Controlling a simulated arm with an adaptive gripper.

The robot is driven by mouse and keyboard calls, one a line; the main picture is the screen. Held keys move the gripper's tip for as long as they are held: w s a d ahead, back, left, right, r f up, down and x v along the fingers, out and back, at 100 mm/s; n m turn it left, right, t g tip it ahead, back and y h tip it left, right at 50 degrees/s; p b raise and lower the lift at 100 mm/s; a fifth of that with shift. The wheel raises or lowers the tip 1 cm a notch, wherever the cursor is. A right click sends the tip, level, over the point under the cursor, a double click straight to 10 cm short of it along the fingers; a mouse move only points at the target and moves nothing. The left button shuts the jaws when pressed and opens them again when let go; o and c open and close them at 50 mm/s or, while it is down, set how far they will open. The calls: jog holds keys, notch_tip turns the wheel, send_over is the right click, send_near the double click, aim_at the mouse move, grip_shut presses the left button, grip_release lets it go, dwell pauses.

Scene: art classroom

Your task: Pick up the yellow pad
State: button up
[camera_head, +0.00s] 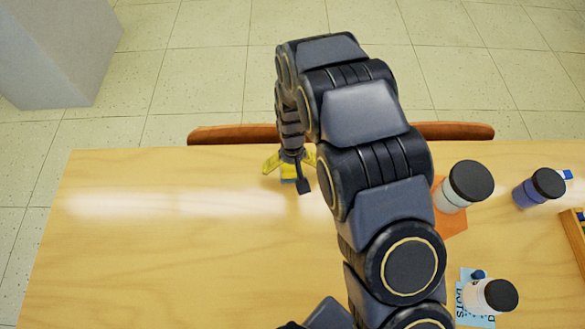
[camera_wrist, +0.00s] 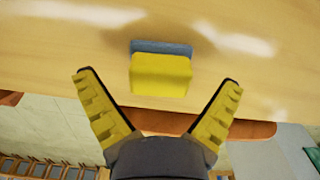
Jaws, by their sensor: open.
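The yellow pad (camera_head: 289,172) lies on the wooden table near its far edge, partly hidden by my gripper in the head view. In the wrist view the yellow pad (camera_wrist: 160,75) is a small block with a blue-grey strip along its upper side. My gripper (camera_head: 290,163) is above the pad, pointing down. In the wrist view my gripper (camera_wrist: 159,80) has its two yellow ribbed fingers spread wide, one on each side of the pad and apart from it. Nothing is held.
On the right of the table (camera_head: 180,260) stand a white jar (camera_head: 451,197) on an orange sheet (camera_head: 452,224), a blue jar (camera_head: 525,195), and another black-lidded jar (camera_head: 480,296) by a light blue card (camera_head: 467,311). A wooden tray (camera_head: 574,238) is at the right edge. The table's left is clear.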

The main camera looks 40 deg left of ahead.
jog(key=c, duration=1.2)
jog(key=shift+r, duration=0.1)
